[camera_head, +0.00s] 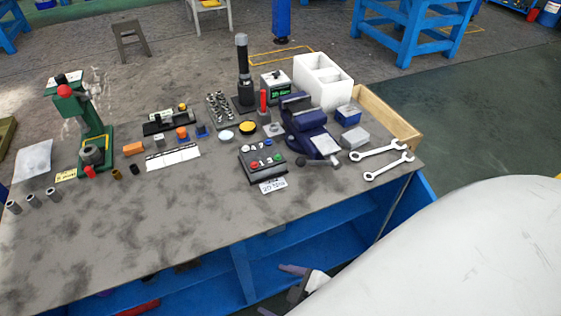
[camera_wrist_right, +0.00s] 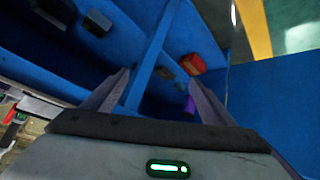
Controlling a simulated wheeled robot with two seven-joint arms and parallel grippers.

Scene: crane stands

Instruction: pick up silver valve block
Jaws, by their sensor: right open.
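A small silver-grey block (camera_head: 354,136), which looks like the silver valve block, lies on the workbench (camera_head: 215,225) just right of the blue vise (camera_head: 308,130). My right gripper (camera_head: 273,289) is low in front of the bench's front edge, beside the blue shelving and well below the block. In the right wrist view its two fingers (camera_wrist_right: 157,77) are spread apart with nothing held between them. That view faces the blue shelf frame, and the block does not show there. My left gripper is not in view.
A black button box (camera_head: 262,163) is left of the vise. The bench's front strip is clear.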

